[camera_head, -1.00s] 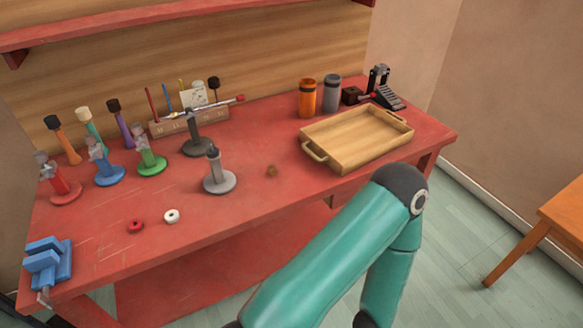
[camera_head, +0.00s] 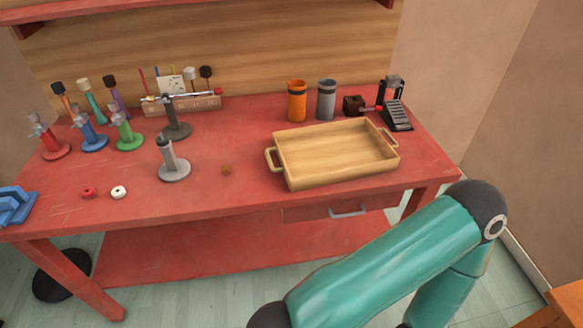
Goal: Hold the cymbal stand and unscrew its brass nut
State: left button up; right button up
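A light grey stand (camera_head: 171,161) with a round base and a short upright post stands on the red bench, left of centre. A darker grey stand (camera_head: 174,122) behind it carries a thin horizontal bar. I cannot tell for certain which is the cymbal stand. No brass nut can be made out at this size. A teal arm of mine crosses the lower right, in front of the bench. Neither gripper is in view.
A wooden tray (camera_head: 282,171) stands right of centre on the bench (camera_head: 240,200). Red (camera_head: 88,192) and white (camera_head: 118,192) rings lie at front left. Red, blue and green stands, mallets and a blue vise (camera_head: 14,208) are left; orange and grey cylinders and a pedal (camera_head: 397,112) are back right.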

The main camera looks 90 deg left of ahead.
aim_at(174, 169)
jog(key=z, duration=0.1)
jog(key=i, duration=1.75)
jog(key=u, duration=1.65)
jog(key=i, duration=0.15)
jog(key=u, duration=1.35)
jog(key=i, duration=0.2)
jog(key=u, duration=1.85)
jog(key=i, duration=0.2)
jog(key=u, duration=0.75)
jog(key=i, duration=0.9)
jog(key=z, duration=0.05)
